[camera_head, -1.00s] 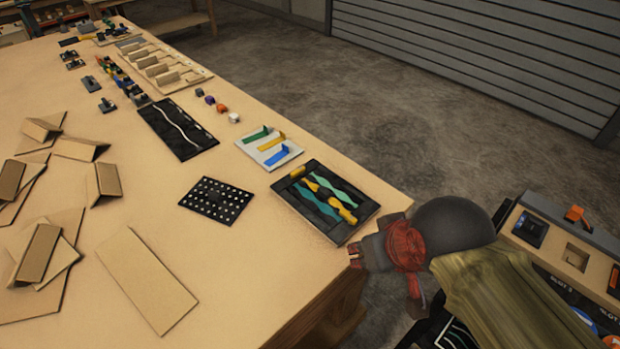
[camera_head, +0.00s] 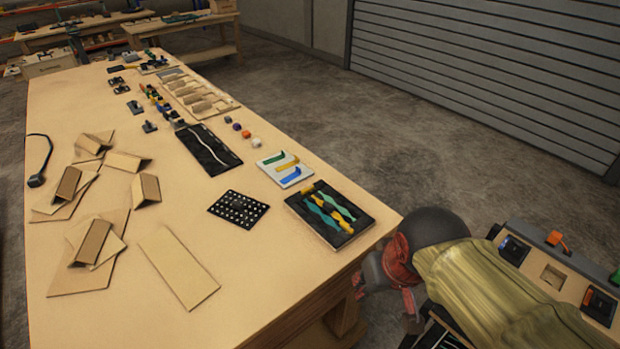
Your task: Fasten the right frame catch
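A console (camera_head: 570,262) shows only in part at the right edge, beyond the table. An orange catch-like lever (camera_head: 557,241) stands up on its back edge, and a green piece (camera_head: 616,278) sits farther right on that edge. I cannot tell which of these, if either, is the right frame catch; the rest of the console is cut off or behind my arm. My gripper (camera_head: 372,274) seems to be the grey end beyond the red wrist part, low beside the table's right corner and apart from both pieces. Its fingers are too hidden to tell open from shut.
A long wooden table (camera_head: 275,285) fills the left and middle. Near its right corner lie a dark tray (camera_head: 341,237) with coloured strips, a perforated black plate (camera_head: 238,208) and a white board (camera_head: 284,170). Folded cardboard pieces (camera_head: 93,242) lie at left. Open floor lies behind.

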